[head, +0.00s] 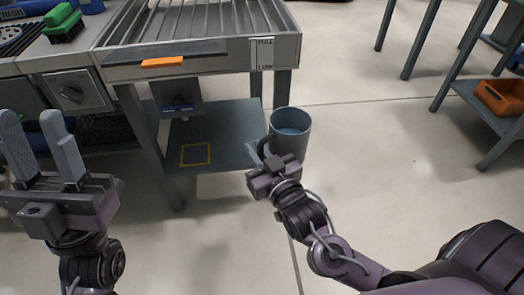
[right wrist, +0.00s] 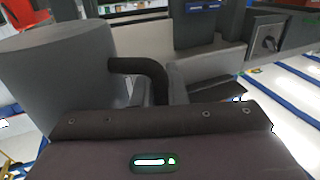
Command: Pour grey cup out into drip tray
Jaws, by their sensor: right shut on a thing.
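The grey cup (head: 298,146) is upright in the air to the right of the slatted bench, with bluish liquid visible inside. My right gripper (head: 264,157) is shut on the cup's handle. In the right wrist view the cup (right wrist: 50,85) fills the left side, and its dark curved handle (right wrist: 145,68) reaches toward the fingers. I cannot tell for sure which thing is the drip tray; a slatted metal top (head: 287,48) with raised edges lies behind and left of the cup. My left gripper (head: 34,125) is open and empty at the left.
An orange strip (head: 162,62) is on the bench's front edge. A lower shelf (head: 225,138) with a yellow outlined square is left of the cup. A green brush (head: 62,22) lies at the upper left. An orange bin (head: 500,98) is on a right-hand shelf. The floor right of the cup is clear.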

